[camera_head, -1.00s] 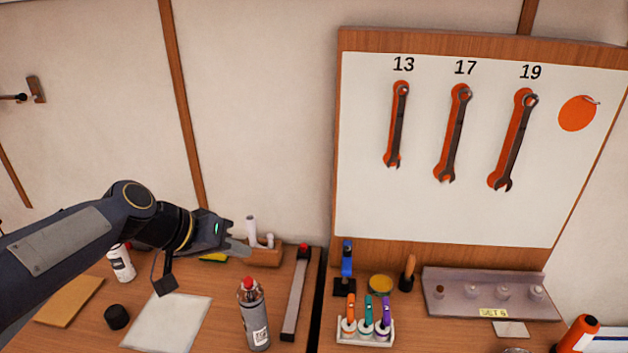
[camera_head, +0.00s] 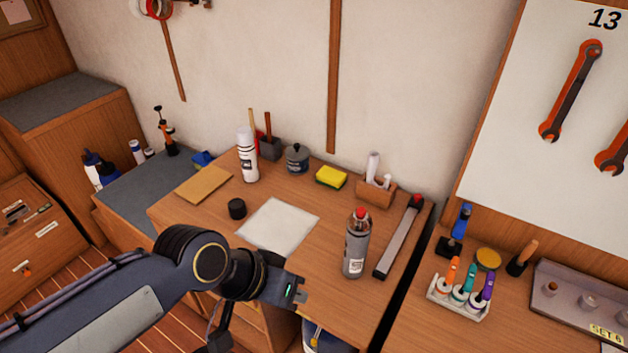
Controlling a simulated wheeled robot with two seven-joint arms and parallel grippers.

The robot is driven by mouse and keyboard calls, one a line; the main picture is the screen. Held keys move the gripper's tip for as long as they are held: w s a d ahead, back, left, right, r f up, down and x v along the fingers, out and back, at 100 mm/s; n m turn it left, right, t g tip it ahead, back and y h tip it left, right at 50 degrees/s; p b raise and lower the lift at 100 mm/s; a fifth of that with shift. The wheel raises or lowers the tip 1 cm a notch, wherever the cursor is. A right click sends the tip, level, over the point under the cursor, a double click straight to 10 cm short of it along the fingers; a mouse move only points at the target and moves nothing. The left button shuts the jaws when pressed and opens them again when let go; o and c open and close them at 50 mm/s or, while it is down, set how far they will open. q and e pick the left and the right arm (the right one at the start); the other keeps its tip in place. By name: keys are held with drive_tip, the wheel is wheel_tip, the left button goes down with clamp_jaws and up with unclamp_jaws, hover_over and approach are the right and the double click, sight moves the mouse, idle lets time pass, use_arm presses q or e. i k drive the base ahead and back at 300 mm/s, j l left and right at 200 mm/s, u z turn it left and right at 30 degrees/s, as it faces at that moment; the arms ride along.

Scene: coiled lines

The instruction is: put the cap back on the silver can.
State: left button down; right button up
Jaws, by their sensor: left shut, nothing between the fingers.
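The silver can (camera_head: 355,247) stands upright on the wooden bench, with a bare red nozzle on top. A black cap (camera_head: 237,209) sits on the bench to the left, beside a white sheet (camera_head: 278,226) and apart from the can. My left gripper (camera_head: 302,296) is shut and empty, in front of the bench's near edge in the picture, below and left of the can. My right gripper is out of view.
A white spray can (camera_head: 247,156) stands behind the cap, near a tan board (camera_head: 203,184). A long grey bar tool (camera_head: 399,238) lies right of the silver can. A yellow sponge (camera_head: 331,177) and a wooden holder (camera_head: 375,192) are at the back. A pen rack (camera_head: 458,297) stands right.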

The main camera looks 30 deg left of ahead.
sight(358, 233)
drive_tip(key=u, duration=0.95)
